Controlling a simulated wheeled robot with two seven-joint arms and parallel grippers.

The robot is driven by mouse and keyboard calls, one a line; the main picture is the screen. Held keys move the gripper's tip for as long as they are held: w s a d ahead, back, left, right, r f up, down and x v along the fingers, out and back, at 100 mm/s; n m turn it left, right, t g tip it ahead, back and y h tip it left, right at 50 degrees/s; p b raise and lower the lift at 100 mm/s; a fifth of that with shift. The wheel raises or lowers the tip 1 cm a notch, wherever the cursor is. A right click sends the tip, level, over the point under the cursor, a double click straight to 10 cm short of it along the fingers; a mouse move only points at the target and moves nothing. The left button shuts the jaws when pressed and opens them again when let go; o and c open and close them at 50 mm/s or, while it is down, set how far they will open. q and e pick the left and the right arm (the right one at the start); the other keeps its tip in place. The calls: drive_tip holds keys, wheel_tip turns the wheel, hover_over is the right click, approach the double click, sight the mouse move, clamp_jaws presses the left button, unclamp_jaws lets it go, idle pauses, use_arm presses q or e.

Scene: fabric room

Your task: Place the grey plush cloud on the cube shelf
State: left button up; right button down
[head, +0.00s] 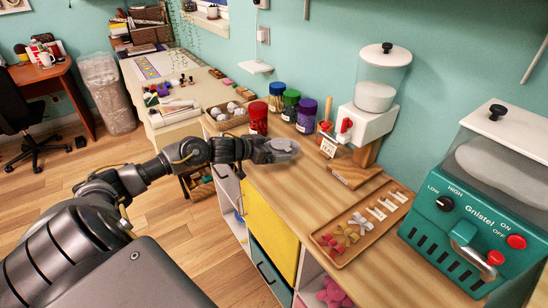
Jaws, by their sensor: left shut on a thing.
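My left arm reaches in from the left. Its gripper (268,152) is shut on the grey plush cloud (286,146), a small pale grey puffy thing at the fingertips. The cloud is over the left part of the wooden top; I cannot tell whether it touches the wood. The fingers partly hide it. The cube shelf (290,177) has a wooden top, a yellow front, a teal drawer front below and open white compartments. My right gripper is not in view.
Red, blue, green and purple jars (307,116) stand just behind the gripper. A wooden tray (326,256) of small coloured pieces lies to the right. A white dispenser (370,125) and a teal machine (470,225) stand along the wall. Bare wood lies before the tray.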

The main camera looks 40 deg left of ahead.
use_arm(q)
drive_tip(key=shift+w+a+f, duration=0.15)
drive_tip(key=shift+w+f, duration=0.2)
drive_tip(key=shift+f, duration=1.6)
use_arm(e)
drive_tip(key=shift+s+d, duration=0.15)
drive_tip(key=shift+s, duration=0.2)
use_arm(q)
drive_tip(key=shift+f, duration=0.2)
drive_tip(key=o, duration=0.4)
drive_tip(key=shift+r, duration=0.1)
